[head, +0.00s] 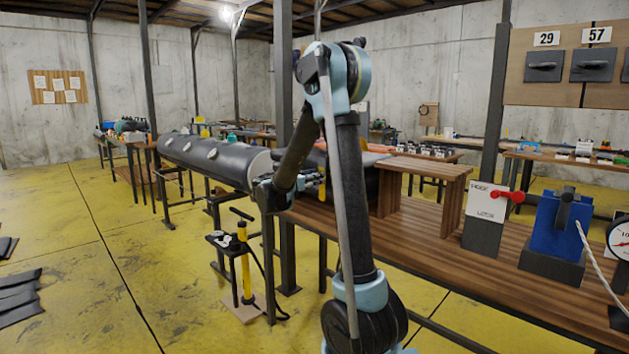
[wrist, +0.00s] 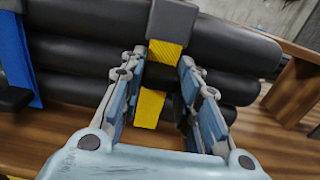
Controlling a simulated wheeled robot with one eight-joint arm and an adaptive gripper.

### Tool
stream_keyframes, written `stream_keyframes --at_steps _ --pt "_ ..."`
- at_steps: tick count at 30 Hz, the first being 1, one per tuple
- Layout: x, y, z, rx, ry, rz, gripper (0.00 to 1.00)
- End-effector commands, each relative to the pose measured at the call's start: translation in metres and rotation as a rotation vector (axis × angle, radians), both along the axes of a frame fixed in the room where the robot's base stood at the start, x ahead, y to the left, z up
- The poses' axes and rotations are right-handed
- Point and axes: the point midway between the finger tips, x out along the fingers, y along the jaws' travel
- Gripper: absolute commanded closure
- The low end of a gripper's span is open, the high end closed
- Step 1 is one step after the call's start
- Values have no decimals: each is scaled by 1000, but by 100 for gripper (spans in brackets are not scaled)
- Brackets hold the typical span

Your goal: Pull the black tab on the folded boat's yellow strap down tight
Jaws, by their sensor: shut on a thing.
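The folded boat (wrist: 85,55) is a stack of dark rolls on a wooden bench, running across the wrist view. Its yellow strap (wrist: 166,50) comes down from a grey buckle (wrist: 172,20), and a lower yellow length (wrist: 149,108) shows between my fingers. My gripper (wrist: 163,62) has a finger on each side of the strap and is shut on the black tab, which I can hardly tell from the dark rolls behind it. In the head view my gripper (head: 314,180) is small beside the bench, and my arm hides most of the boat.
A blue strap (wrist: 22,60) with a dark end piece lies left in the wrist view. In the head view, a wooden stand (head: 425,168), a red-knobbed block (head: 487,205) and a blue vise-like fixture (head: 563,225) are on the bench. A yellow pump (head: 244,260) stands on the floor.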

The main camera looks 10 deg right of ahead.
Motion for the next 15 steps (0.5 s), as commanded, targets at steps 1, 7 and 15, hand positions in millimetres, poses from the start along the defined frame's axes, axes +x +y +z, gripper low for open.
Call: stream_keyframes --at_steps 1,7,15 --pt "1 1 0 0 0 2 100" --pt "2 2 -17 0 0 3 100" --pt "3 2 -59 0 0 5 100"
